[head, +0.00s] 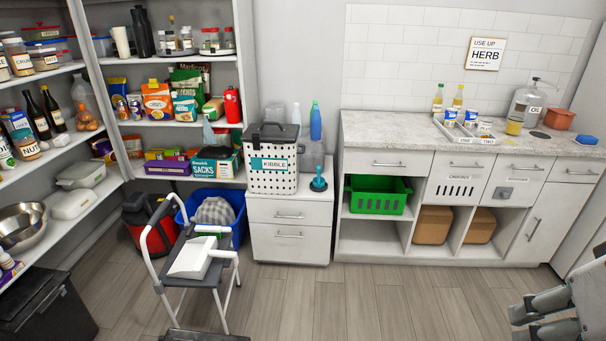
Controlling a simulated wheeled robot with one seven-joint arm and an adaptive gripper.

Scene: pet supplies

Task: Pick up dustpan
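A white dustpan (190,260) lies on the dark top of a folding step stool (224,258) at the lower left of the head view. Nothing covers it from above. My gripper (516,326) shows only in part at the lower right edge, far to the right of the dustpan and apart from it. Its grey fingers point left and hold nothing that I can see. The picture's edge cuts it off, so I cannot tell how far its fingers are spread.
A white two-drawer cabinet (289,235) carries a kibble basket (272,181). A blue bin (238,225) and a red-black bag (150,235) stand behind the stool. A black box (48,312) stands lower left. The wooden floor (400,305) between stool and gripper is clear.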

